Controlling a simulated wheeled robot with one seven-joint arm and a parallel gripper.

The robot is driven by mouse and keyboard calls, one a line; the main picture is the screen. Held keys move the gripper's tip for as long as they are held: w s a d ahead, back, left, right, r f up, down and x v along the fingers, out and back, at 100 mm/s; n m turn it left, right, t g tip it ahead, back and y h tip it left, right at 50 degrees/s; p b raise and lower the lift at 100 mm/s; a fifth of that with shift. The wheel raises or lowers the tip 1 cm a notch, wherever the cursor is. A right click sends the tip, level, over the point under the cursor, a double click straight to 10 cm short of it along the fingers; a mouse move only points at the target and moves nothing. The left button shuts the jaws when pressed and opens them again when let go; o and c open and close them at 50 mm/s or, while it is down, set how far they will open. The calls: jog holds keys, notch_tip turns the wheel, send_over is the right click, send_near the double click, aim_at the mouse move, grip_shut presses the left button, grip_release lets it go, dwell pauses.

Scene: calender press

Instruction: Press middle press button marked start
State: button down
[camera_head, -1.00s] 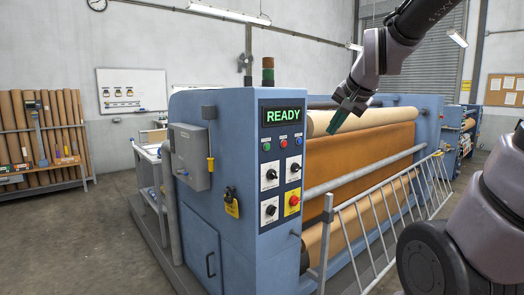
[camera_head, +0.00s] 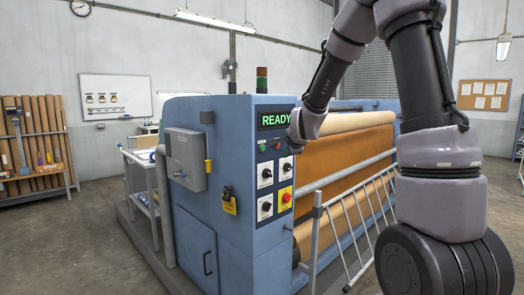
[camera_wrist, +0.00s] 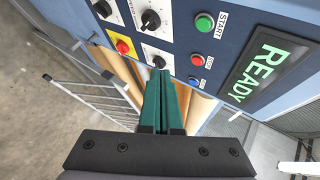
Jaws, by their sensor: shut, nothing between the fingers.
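The press control panel shows a row of three small round buttons. In the wrist view the green button (camera_wrist: 204,22) has the label START beside it. The middle, red button (camera_wrist: 198,60) and the blue button (camera_wrist: 194,80) have labels too small to read. In the head view the green button (camera_head: 262,149) and red button (camera_head: 277,146) show; the blue one is hidden by my arm. My gripper (camera_wrist: 160,73) has its green fingers shut and empty, pointing toward the panel beside the buttons, near a dial plate. Contact cannot be told.
A READY display (camera_wrist: 262,68) sits beside the buttons. Black dials (camera_wrist: 151,20) and a red button on a yellow plate (camera_wrist: 123,46) are on the same panel. A metal guard rail (camera_head: 345,205) stands before the rolls. Floor at left is open.

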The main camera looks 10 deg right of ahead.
jog(key=shift+w+a, duration=0.85)
jog(key=shift+w, duration=0.35)
jog(key=shift+w+a, duration=0.85)
jog(key=shift+w, duration=0.3)
jog(key=shift+w+a, duration=0.85)
jog(key=shift+w, duration=0.35)
jog(key=shift+w+a, duration=0.25)
jog(key=shift+w, duration=0.1)
jog(key=shift+w+a, duration=0.2)
jog(key=shift+w, duration=0.1)
jog(key=shift+s, duration=0.1)
dwell(0.5)
jog(key=shift+s+d, duration=0.45)
jog(key=shift+s, duration=0.15)
jog(key=shift+s+d, duration=0.75)
jog(key=shift+s, duration=0.25)
jog(key=shift+s+d, duration=0.7)
jog(key=shift+s, duration=0.3)
